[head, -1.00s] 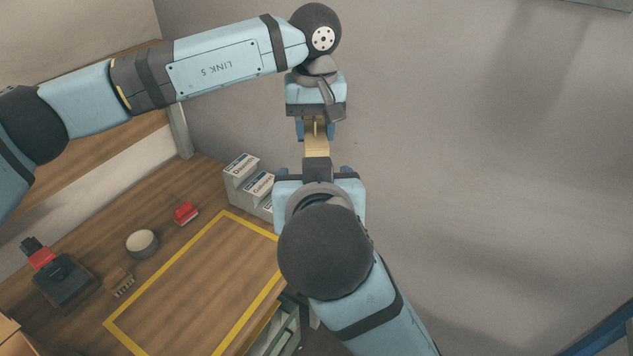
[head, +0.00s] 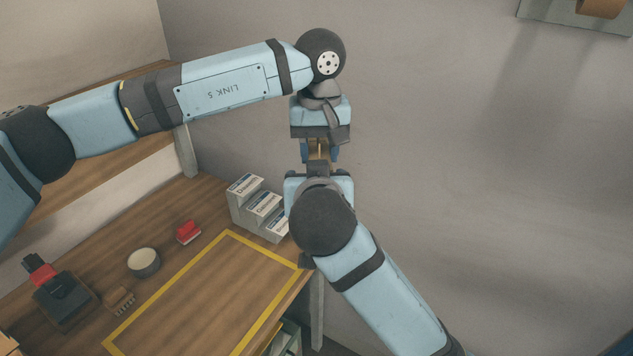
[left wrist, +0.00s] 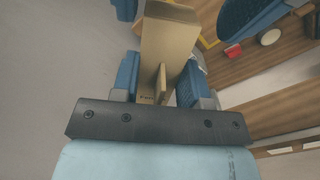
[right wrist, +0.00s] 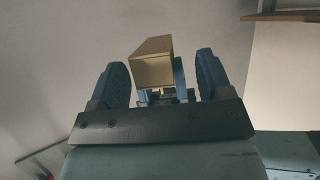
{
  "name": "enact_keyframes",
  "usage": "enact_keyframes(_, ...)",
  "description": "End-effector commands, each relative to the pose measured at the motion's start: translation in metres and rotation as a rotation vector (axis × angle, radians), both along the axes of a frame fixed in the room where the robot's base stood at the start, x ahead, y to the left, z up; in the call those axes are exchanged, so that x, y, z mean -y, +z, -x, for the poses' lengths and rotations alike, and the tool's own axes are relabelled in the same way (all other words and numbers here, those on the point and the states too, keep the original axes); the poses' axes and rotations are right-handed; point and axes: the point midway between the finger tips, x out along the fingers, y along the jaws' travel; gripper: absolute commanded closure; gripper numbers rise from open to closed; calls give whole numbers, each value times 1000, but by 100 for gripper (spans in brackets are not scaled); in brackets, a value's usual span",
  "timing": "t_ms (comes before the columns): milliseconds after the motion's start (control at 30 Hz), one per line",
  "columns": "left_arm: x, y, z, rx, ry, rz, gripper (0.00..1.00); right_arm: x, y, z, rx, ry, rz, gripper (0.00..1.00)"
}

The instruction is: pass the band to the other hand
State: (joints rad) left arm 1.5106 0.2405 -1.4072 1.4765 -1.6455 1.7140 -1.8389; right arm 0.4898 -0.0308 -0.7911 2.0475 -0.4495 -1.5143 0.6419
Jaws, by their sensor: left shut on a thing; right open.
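The band, a tan cardboard-like piece (head: 318,149), is up in the air between my two grippers. My left gripper (head: 320,153) points down and is shut on it. In the left wrist view the band (left wrist: 168,40) rises from between the blue fingers, with a thin upright part near the jaws. My right gripper (right wrist: 163,75) is open, and its fingers stand on either side of the band's near end (right wrist: 152,62) with gaps. In the head view my right wrist hides most of the right fingers and the band's lower part.
Below left is a wooden table with a yellow-outlined area (head: 226,232). On it are a stepped label rack (head: 258,208), a red item (head: 188,232), a round tub (head: 143,263), a brown block (head: 119,300) and a dark device (head: 64,299). The air right of the arms is free.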

Motion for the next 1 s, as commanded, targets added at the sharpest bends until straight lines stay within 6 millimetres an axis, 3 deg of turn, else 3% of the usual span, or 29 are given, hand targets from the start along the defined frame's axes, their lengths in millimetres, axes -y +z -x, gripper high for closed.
enact_keyframes(33,0,0,0,0,0,0,81,0,0,0,0,0,0,28)
enact_keyframes(267,1,0,0,0,0,2,80,-1,0,1,1,3,0,80)
enact_keyframes(367,2,0,1,0,-2,3,80,-2,1,1,1,5,-1,80)
enact_keyframes(400,2,0,1,0,-2,3,52,-2,1,1,1,6,-1,80)
enact_keyframes(500,2,0,1,0,-3,3,29,-2,1,1,1,5,-1,80)
enact_keyframes(833,1,3,0,1,-1,1,29,-1,0,1,1,2,-1,80)
enact_keyframes(1000,1,26,0,3,-1,2,29,0,1,0,1,1,0,80)
